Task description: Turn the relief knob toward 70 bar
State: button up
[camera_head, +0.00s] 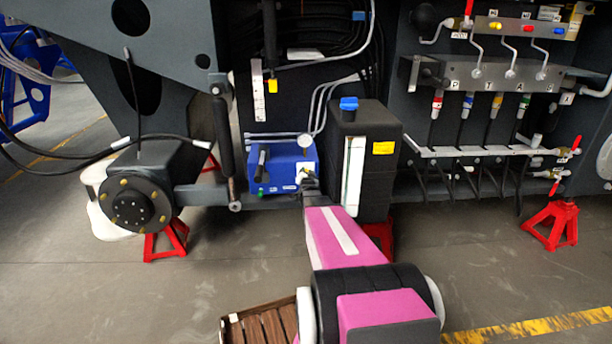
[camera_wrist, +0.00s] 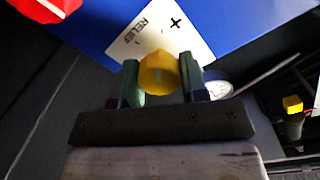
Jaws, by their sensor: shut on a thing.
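The relief knob (camera_wrist: 159,73) is a yellow knob in the wrist view, in front of a white plate (camera_wrist: 168,27) marked "RELIEF" and "+". My gripper (camera_wrist: 160,80) has its two greenish fingers on either side of the knob and is shut on it. In the head view, the blue power unit (camera_head: 283,165) stands low on the chassis, with my gripper (camera_head: 306,178) at its right front; the knob is too small to tell there. A round gauge (camera_head: 305,140) sits on top of the unit, its reading too small to make out. In the wrist view a gauge (camera_wrist: 219,89) is partly hidden behind the right finger.
A black tank (camera_head: 372,150) with a blue cap stands close to the right of the blue unit. A red part (camera_wrist: 42,10) shows at the wrist view's upper left. Red stands (camera_head: 553,223) and a wooden crate (camera_head: 230,328) are on the floor.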

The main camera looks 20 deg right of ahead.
jog(key=m, duration=0.6)
jog(key=shift+m, duration=0.3)
dwell(0.4)
jog(key=o, duration=0.9)
jog(key=shift+s, duration=0.1)
jog(key=v, duration=1)
jog(key=shift+s+d, duration=0.1)
jog(key=shift+s, duration=0.3)
